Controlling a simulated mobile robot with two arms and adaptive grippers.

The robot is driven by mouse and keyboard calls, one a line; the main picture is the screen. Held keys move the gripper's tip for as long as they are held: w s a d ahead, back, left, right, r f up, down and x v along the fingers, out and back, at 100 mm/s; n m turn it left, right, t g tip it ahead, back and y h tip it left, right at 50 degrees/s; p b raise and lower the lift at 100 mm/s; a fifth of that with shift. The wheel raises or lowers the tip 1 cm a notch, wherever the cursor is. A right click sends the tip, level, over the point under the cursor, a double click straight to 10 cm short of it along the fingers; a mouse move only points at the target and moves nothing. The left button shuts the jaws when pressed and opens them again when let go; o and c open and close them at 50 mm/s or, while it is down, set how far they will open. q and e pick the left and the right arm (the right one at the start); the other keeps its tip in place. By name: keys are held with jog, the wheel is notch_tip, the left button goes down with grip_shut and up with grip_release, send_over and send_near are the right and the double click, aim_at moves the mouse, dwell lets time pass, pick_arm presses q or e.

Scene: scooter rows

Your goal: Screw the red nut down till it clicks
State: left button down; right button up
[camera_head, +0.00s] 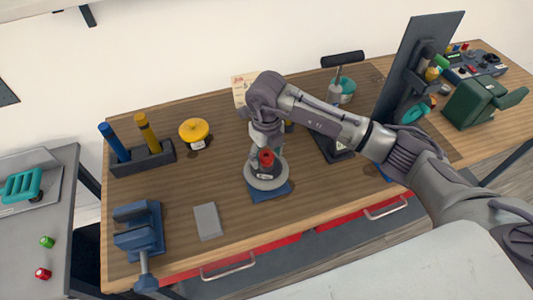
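A small red part (266,159), which looks like the red nut, sits upright at the middle of a round grey disc (262,182) on a blue base (272,194), at the middle of the wooden bench. My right gripper (266,148) points down right at the red part, from above and behind it. Its fingertips are small and partly hidden, so I cannot tell whether they close on it or only surround it. Another red nut-like piece (43,273) lies on the grey side table at the lower left. My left gripper is not in view.
A dark upright panel (415,60) stands right of my arm. The front left-centre is fairly clear.

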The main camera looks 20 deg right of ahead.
aim_at(266, 157)
jog(key=shift+r, duration=0.15)
notch_tip(266, 157, up, 12)
dwell(0.6)
